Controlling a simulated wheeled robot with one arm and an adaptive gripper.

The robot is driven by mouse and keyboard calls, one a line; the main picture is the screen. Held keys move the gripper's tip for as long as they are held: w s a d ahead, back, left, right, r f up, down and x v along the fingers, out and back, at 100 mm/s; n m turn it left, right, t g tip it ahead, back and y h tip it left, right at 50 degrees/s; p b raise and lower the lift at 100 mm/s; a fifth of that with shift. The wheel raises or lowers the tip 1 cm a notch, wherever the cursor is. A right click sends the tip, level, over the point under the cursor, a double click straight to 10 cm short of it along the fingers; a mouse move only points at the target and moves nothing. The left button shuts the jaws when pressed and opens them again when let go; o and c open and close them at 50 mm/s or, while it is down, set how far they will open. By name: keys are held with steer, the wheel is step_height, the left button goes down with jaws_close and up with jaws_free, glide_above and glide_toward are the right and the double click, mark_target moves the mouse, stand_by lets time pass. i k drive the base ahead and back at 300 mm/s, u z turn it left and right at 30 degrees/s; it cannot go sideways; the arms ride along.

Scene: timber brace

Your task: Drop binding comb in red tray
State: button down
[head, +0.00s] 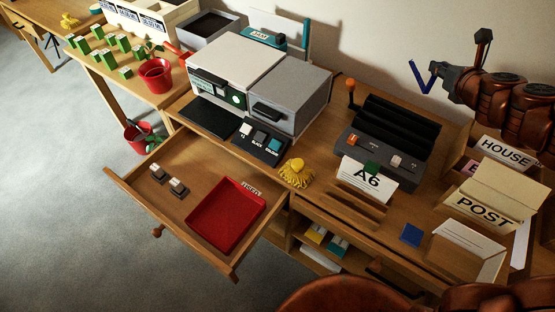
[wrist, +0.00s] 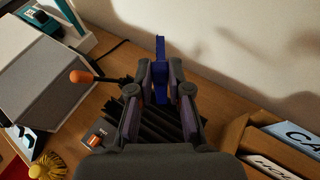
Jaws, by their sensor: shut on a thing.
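My gripper (head: 436,72) is at the upper right in the head view, raised above the desk beside the black binding machine (head: 385,135). It is shut on a blue binding comb (head: 420,79), which juts out from the fingertips. In the wrist view the comb (wrist: 160,55) stands between the fingers of my gripper (wrist: 161,78), its lower part partly hidden. The red tray (head: 226,216) lies in the open wooden drawer (head: 172,221) at the lower left of the head view. The tray looks empty, and my gripper is far to its right.
Two small dark stamps or weights (head: 168,181) lie in the drawer left of the tray. A grey-and-white machine (head: 255,85), a yellow tasselled thing (head: 297,173) and an A6 card (head: 367,180) stand on the desk. Labelled boxes (head: 484,210) crowd the right.

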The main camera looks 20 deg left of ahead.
mark_target(227, 216)
steer(key=z, duration=1.35)
steer(key=k, duration=2)
steer(key=u, duration=2.15)
steer(key=i, duration=0.5)
steer(key=u, duration=0.05)
